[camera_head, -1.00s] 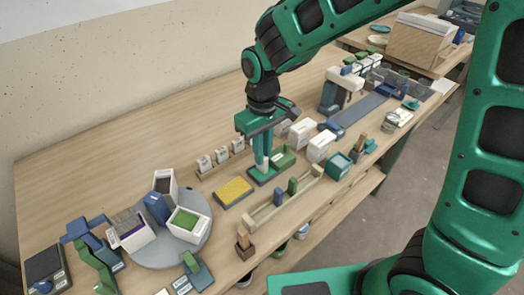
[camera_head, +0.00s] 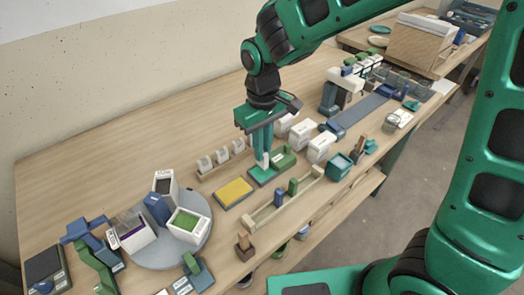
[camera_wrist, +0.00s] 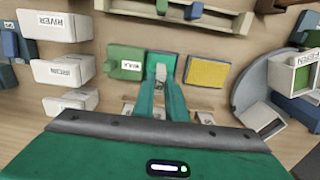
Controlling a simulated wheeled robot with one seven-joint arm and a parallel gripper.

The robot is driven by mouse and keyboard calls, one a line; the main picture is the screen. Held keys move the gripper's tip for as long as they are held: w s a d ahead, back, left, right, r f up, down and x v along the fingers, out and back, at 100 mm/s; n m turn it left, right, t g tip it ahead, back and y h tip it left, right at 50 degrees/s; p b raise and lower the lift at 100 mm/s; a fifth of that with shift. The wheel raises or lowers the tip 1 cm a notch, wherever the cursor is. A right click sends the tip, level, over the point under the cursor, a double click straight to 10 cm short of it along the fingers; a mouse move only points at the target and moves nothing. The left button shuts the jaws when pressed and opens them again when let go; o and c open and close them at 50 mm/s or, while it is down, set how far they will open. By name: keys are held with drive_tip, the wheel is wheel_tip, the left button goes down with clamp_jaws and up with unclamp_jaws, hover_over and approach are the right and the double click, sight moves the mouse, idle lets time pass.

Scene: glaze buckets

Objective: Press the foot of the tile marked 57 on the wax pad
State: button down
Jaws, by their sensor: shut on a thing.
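My gripper (camera_head: 263,157) is shut on a small pale tile (camera_wrist: 161,72), held upright between the fingertips; its number cannot be read. The tile's lower end is at or just above the teal-green pad (camera_head: 260,174); I cannot tell whether it touches. This pad joins a green block (camera_wrist: 125,62) whose white label seems to read WAX, so it looks like the wax pad. The block also shows in the head view (camera_head: 284,160). Several pale tiles stand in a wooden rack (camera_head: 209,175) behind the pad; their marks are too small to read.
A yellow pad in a dark tray (camera_head: 233,193) lies left of the green pad. A wooden rail (camera_head: 262,219) with blue and green pieces is in front. White labelled boxes (camera_head: 302,134) stand to the right. A round grey turntable (camera_head: 160,254) with bins is at left.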

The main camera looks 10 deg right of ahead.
drive_tip(key=shift+r, duration=2.1)
